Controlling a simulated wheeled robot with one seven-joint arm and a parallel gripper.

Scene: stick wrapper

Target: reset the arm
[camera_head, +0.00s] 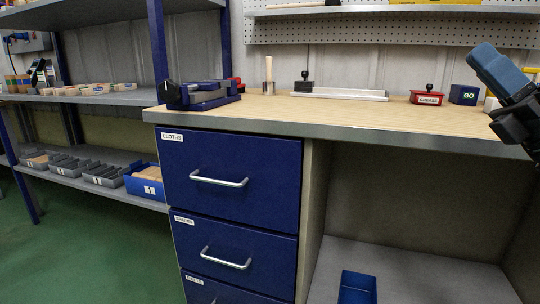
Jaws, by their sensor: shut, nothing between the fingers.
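My arm comes in at the right edge, with a blue link (500,72) above a dark end. The dark end is my gripper (508,122), partly cut off by the picture's edge. It is shut and empty. It is in front of the workbench's (290,112) right end in the picture. The fingers show only as a dark shape, and their tips are hard to make out.
On the bench stand a blue vise-like tool (205,94), a wooden-handled tool (268,75), a metal bar tool (340,93), a red grease box (426,98) and a GO block (464,94). Left are shelves (100,97).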

